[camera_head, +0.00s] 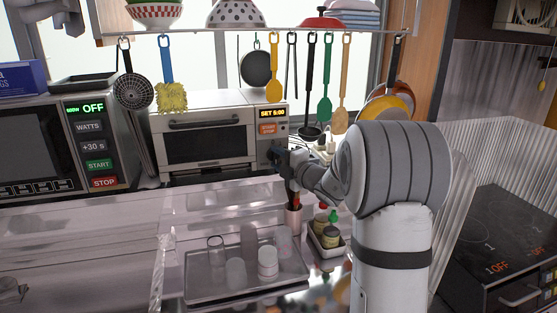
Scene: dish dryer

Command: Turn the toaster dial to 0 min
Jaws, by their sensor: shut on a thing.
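The toaster (185,122) is a silver oven with a dark glass door, on the counter at the back middle. Its small display (272,113) shows "SET" and a time that looks like 5:00, though the digits are small. An orange button (268,129) sits just below the display. My gripper (277,157) is at the lower right of the toaster's front panel, below the orange button. It is shut on what appears to be the toaster dial. The dial itself is hidden by the fingers, so its angle cannot be told.
Utensils and pans hang from a rail above, including a yellow spatula (274,70) close over the toaster's right side. A clear dish dryer with a tray (200,291) of cups stands in front. A condiment tray (325,249) sits below my arm. A microwave (45,145) is left.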

